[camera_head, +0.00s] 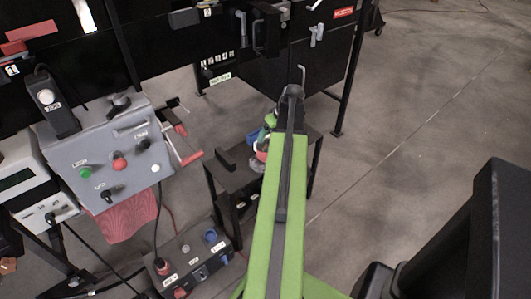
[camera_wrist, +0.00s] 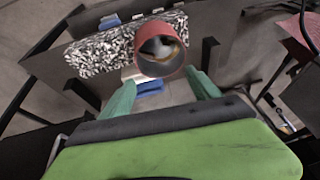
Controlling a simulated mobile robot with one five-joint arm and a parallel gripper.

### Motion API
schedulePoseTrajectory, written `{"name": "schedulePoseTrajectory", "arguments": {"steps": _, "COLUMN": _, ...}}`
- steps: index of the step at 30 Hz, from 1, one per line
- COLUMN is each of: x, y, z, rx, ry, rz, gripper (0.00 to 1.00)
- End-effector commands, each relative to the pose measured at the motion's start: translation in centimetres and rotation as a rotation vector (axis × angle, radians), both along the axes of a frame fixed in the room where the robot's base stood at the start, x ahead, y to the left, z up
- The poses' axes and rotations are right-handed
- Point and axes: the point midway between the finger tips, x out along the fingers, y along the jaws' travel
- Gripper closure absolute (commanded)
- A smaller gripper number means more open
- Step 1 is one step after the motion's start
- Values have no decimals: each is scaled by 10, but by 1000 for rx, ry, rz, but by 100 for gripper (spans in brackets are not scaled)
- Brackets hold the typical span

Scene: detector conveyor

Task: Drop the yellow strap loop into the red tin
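The red tin (camera_wrist: 146,69) stands upright in the wrist view, just beyond my gripper, with its mouth facing the camera. Something pale with a dark and yellow-orange edge (camera_wrist: 162,46) shows inside the tin. It may be the yellow strap loop, but I cannot tell for sure, and I see no loop elsewhere. In the head view a bit of red (camera_head: 261,156) shows beside my arm, which hides most of that spot.
A black-and-white speckled block (camera_wrist: 105,53) lies left of the tin, with blue pieces (camera_wrist: 149,87) near it. In the head view a dark stand (camera_head: 235,178) holds these things. A control box (camera_head: 125,160) is at left. Open floor (camera_head: 430,90) lies right.

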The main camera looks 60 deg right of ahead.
Motion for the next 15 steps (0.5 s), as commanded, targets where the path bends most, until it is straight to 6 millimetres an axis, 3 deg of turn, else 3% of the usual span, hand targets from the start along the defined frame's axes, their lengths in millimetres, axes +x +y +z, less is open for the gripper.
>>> {"name": "schedulePoseTrajectory", "arguments": {"steps": 9, "x": -1, "y": 0, "z": 3, "rx": 0, "ry": 0, "rz": -1, "gripper": 29}}
{"name": "schedulePoseTrajectory", "arguments": {"steps": 15, "x": -8, "y": 1, "z": 27, "rx": 0, "ry": 0, "rz": -1, "gripper": 29}}
